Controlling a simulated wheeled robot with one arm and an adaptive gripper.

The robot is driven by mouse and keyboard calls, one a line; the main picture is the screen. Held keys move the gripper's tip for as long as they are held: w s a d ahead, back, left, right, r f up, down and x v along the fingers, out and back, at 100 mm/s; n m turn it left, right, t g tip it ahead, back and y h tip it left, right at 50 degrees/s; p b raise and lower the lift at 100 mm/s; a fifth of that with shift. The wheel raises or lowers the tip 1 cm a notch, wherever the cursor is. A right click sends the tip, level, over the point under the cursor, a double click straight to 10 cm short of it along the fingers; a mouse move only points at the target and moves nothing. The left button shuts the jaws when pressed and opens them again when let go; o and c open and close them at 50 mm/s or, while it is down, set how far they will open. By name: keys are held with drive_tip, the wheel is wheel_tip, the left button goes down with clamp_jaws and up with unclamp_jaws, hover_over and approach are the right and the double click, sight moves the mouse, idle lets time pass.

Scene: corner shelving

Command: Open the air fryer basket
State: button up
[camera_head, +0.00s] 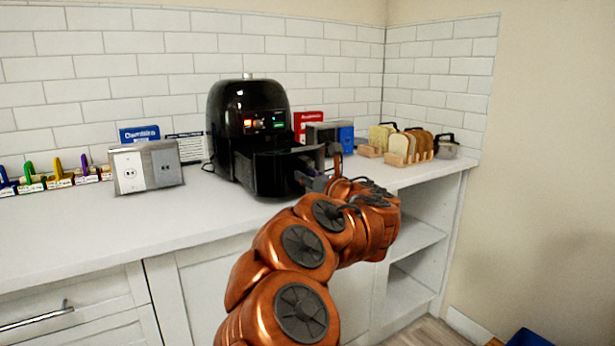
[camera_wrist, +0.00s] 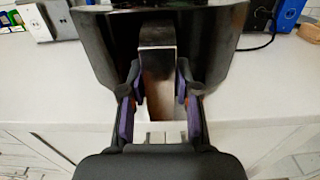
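The black air fryer (camera_head: 248,105) stands on the counter against the tiled wall, with lit displays on its front. Its basket (camera_head: 283,170) sticks out of the front, partly slid out of the body. In the wrist view the dark basket front (camera_wrist: 105,45) fills the top, and the handle (camera_wrist: 158,65) comes toward me. My gripper (camera_wrist: 159,100) has a purple-padded finger on each side of the handle, with the fingertips against its sides. In the head view my gripper (camera_head: 315,182) is at the basket's front, where my arm hides part of the handle.
An outlet box (camera_head: 147,168) stands left of the fryer. A red box (camera_head: 307,122), a blue box (camera_head: 346,136) and a bread rack (camera_head: 408,158) stand to the right. The counter front (camera_head: 90,230) is clear. Open shelves (camera_head: 415,240) lie below at right.

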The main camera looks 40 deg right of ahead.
drive_tip(key=o, duration=0.3)
drive_tip(key=shift+r, duration=0.1)
drive_tip(key=shift+o, duration=0.2)
drive_tip(key=s+a, duration=0.2)
drive_tip(key=s, duration=1)
